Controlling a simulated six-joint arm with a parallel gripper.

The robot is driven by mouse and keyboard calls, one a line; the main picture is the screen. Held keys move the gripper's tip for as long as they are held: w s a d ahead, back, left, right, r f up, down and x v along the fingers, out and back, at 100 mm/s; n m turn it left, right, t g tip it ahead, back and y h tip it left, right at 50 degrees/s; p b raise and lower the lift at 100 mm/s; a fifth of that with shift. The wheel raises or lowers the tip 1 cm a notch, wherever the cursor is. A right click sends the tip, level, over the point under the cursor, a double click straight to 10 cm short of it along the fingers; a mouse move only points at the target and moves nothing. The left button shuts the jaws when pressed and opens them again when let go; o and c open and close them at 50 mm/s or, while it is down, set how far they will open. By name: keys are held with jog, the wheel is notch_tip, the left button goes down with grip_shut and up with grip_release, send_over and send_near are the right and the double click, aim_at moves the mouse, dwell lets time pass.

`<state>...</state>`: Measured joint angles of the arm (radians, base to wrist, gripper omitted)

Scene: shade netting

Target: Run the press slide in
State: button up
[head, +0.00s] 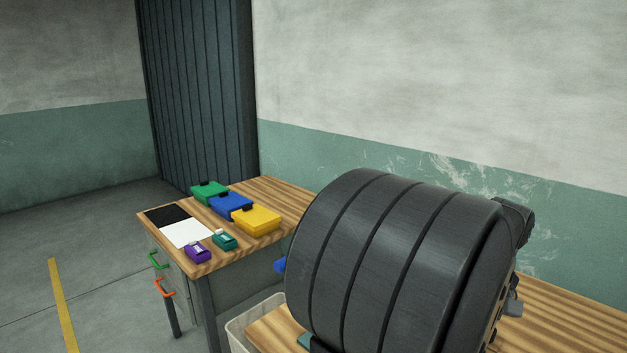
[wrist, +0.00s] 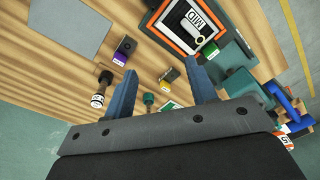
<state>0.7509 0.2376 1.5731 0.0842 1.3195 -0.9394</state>
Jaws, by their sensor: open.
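My gripper (wrist: 160,67) shows in the wrist view with its two blue fingers wide apart and nothing between them. It hangs over a wooden bench top. A teal block-like device (wrist: 240,88) with a blue handle (wrist: 287,112) lies to the right of the fingers. Above the fingers is an orange-edged dark frame (wrist: 188,22) with a white plate marked MID. I cannot tell for sure which part is the press slide. In the head view my dark arm hides most of the near bench, and my gripper is not seen there.
Small purple (wrist: 124,50), yellow (wrist: 168,77) and green-labelled pieces (wrist: 210,50) and a dark knobbed tool (wrist: 102,88) stand around the fingers. In the head view, green (head: 209,193), blue (head: 231,206) and yellow boxes (head: 256,220) sit on the far bench. A pale bin (head: 240,330) stands below.

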grip_shut()
jog(key=s+d+f+m+t+y, duration=0.6)
jog(key=s+d+f+m, duration=0.3)
jog(key=d+f+m, duration=0.4)
jog(key=w+a+f, duration=0.1)
jog(key=a+f, duration=0.1)
jog(key=w+a+f+n, duration=0.1)
jog(key=w+f, duration=0.1)
jog(key=w+a+f+n, duration=0.1)
jog(key=a+f, duration=0.1)
jog(key=shift+w+a+f, duration=0.15)
jog(key=shift+a+f, duration=0.05)
jog(key=shift+a, duration=0.1)
jog(key=shift+w+a+f, duration=0.2)
jog(key=shift+w+a, duration=1.35)
